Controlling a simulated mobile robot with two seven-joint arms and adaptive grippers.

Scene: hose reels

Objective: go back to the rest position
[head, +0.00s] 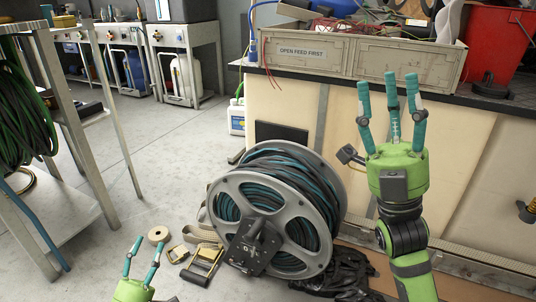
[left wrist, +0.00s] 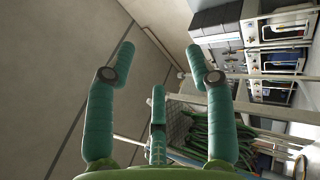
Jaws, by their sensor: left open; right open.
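My left gripper (head: 143,262) is low at the bottom left of the head view, fingers spread and empty. In the left wrist view its fingers (left wrist: 158,85) stand apart with nothing between them. My right gripper (head: 391,92) is raised at the right of the head view, fingers pointing up, open and empty. It is in front of the bench front and crate. A large grey hose reel (head: 243,196) with dark and teal hose stands on the floor between the two grippers. Neither gripper touches it.
A bench (head: 276,103) with a wooden crate (head: 370,60) and red bin (head: 495,45) is at the right. A metal rack (head: 75,130) with green hose stands left.

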